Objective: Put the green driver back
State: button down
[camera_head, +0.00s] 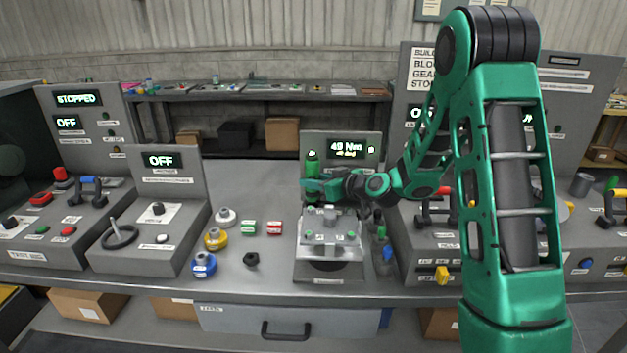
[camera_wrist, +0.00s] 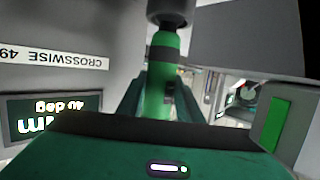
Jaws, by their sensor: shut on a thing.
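The green driver (camera_head: 312,164) stands upright above the station with the "49 Nm" display. It also shows in the wrist view (camera_wrist: 158,92), green with a dark band and a dark grey part at the top of the picture. My gripper (camera_head: 314,185) is shut on the driver; its two fingers (camera_wrist: 159,95) lie on either side of the green body. The plate fixture (camera_head: 330,250) is below and slightly in front of the gripper. Small green, red and blue items stand at its right side (camera_head: 386,254). I cannot tell which place there belongs to the driver.
The display panel (camera_head: 342,146) stands close behind my gripper. Yellow (camera_head: 215,240) and blue (camera_head: 203,264) round parts, a white one (camera_head: 225,217) and a black knob (camera_head: 251,260) lie left of the fixture. Control consoles (camera_head: 150,225) stand at both sides.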

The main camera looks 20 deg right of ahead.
jog(key=shift+f, duration=0.25)
jog(key=c, duration=1.2)
grip_release()
